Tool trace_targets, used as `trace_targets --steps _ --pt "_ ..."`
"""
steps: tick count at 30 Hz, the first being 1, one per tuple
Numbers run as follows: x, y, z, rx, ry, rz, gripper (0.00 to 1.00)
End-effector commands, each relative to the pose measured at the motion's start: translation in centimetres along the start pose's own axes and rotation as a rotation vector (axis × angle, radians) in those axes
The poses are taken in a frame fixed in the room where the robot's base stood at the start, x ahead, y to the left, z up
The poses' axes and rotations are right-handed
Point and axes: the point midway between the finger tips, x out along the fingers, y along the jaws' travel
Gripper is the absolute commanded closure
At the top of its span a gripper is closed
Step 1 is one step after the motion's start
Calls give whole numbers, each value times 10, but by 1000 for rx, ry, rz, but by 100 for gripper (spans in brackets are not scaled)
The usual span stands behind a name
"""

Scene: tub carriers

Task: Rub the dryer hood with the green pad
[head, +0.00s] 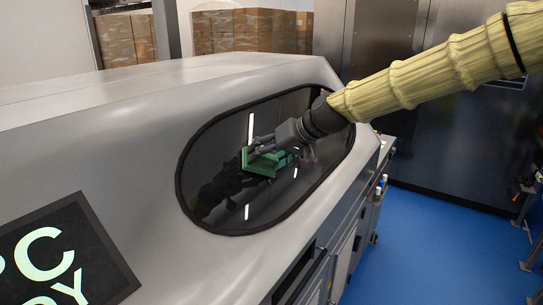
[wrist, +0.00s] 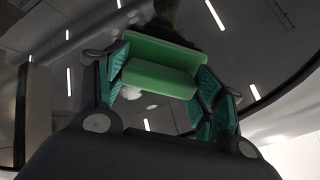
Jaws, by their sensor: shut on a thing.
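The dryer hood (head: 120,105) is a large light-grey sloped casing with a dark glossy oval window (head: 222,150) framed in black. My gripper (head: 262,152) is at the middle of the window, reaching in from the upper right. It is shut on the green pad (head: 262,164), a small block with a flat face. In the wrist view the green pad (wrist: 158,78) sits between the two teal-padded fingers of my gripper (wrist: 160,80), close to the dark reflecting glass. I cannot tell whether the pad touches the glass. The window mirrors the gripper and ceiling lights.
A black sign with pale letters (head: 62,262) is on the hood at lower left. Cabinets with handles (head: 345,250) line the hood's right side. Blue floor (head: 430,250) is open at right, before a dark steel cabinet (head: 450,150). Cardboard boxes (head: 250,32) are stacked behind.

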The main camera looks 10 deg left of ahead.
Motion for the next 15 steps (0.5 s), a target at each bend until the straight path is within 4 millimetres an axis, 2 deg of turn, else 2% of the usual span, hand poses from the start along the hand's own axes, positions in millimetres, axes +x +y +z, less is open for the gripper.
trace_targets --steps 15 --pt "0 -21 19 0 -3 0 52"
